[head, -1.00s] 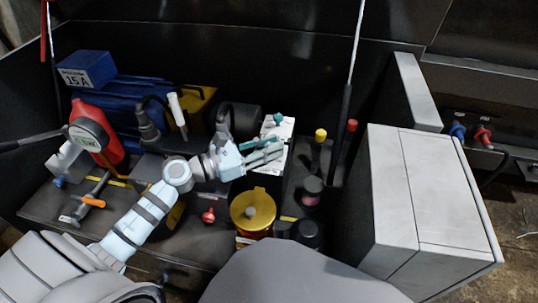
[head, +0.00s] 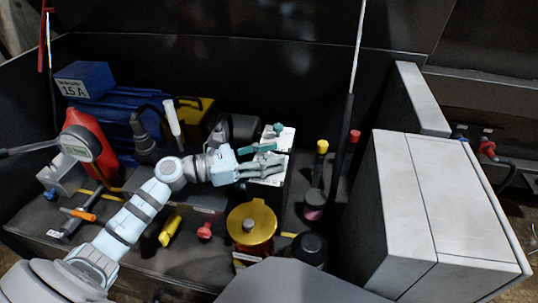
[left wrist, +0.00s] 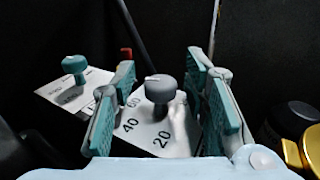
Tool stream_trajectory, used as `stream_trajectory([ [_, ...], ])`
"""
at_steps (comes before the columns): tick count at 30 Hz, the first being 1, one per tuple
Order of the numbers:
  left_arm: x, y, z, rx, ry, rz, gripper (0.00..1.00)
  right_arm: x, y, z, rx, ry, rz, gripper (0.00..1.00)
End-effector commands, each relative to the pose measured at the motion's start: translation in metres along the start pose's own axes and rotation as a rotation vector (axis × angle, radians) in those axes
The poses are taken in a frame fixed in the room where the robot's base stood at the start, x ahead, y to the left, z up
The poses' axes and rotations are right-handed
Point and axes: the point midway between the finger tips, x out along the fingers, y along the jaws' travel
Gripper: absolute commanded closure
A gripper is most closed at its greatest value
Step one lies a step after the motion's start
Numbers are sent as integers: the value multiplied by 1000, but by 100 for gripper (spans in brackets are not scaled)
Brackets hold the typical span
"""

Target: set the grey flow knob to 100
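The grey flow knob (left wrist: 160,88) stands on a white dial plate (left wrist: 145,128) with 20, 40 and 60 readable in the left wrist view. A pale mark is on its top; the exact setting is unclear. My left gripper (left wrist: 163,105) is open, its teal-padded fingers on either side of the knob, with visible gaps. In the head view my left gripper (head: 268,160) is over the white panel (head: 284,138), and its fingers hide the grey knob. My right gripper is not in view.
A teal knob (left wrist: 74,66) stands on a neighbouring white plate. A yellow-lidded container (head: 262,218), a red knob (head: 204,231) and a black rod (head: 341,150) are close by. A large grey box (head: 400,200) stands to the right.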

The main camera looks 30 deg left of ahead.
Motion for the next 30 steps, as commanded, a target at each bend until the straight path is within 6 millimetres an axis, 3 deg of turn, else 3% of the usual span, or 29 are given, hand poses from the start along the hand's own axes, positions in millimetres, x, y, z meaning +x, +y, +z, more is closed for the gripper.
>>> stream_trajectory([
  [7, -10, 0, -1, 1, 3, -1, 59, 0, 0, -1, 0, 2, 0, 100],
  [15, -76, 0, -3, -1, 14, -1, 59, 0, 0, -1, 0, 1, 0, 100],
  [21, -111, -1, -3, -3, 11, -6, 59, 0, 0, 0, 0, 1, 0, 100],
  [30, -120, 0, 0, 0, 1, 0, 59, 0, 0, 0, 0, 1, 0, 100],
])
